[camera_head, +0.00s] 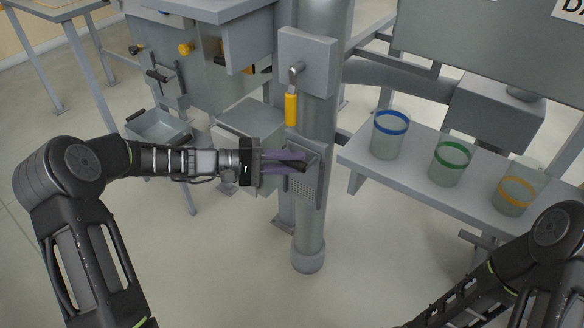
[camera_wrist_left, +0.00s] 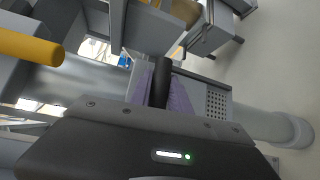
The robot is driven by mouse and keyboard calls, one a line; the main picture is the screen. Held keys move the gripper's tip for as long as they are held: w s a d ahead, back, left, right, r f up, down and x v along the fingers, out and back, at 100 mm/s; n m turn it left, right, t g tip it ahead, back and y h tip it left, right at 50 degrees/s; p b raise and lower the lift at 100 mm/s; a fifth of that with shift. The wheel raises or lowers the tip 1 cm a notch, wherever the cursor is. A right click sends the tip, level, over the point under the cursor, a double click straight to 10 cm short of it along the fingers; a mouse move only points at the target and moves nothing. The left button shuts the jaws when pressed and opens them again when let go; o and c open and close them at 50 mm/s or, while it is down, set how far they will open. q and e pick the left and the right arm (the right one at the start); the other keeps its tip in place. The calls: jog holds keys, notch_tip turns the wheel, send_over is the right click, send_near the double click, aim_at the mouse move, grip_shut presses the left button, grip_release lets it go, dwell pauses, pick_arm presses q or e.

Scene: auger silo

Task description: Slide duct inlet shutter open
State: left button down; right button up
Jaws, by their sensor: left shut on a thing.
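The duct inlet (camera_head: 304,187) is a grey framed plate on the vertical pipe, with a perforated grille showing in its lower part. My left gripper (camera_head: 290,164) reaches it from the left, and its purple fingers are shut on the dark shutter handle (camera_head: 297,165). In the left wrist view the black handle (camera_wrist_left: 160,84) stands up at the purple fingers, and the grille (camera_wrist_left: 217,105) shows to their right. The fingers hide part of the shutter, so its full extent cannot be told. My right arm shows at the lower right, but its gripper is out of frame.
A yellow-handled lever (camera_head: 291,107) hangs on the pipe (camera_head: 310,240) just above the inlet. Beakers with a blue band (camera_head: 389,135), a green band (camera_head: 450,163) and an orange band (camera_head: 515,187) stand on the right bench. A grey tray (camera_head: 163,127) is at the left.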

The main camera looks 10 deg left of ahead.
pick_arm(q)
jog(key=shift+f, duration=0.1)
jog(key=c, duration=1.2)
grip_release()
jog(key=shift+c, duration=0.2)
jog(key=p+v, duration=0.1)
jog(key=v, duration=0.6)
jog(key=shift+a, duration=0.15)
jog(key=shift+s+a, duration=0.15)
jog(key=shift+a, duration=0.1)
jog(key=shift+a, duration=0.1)
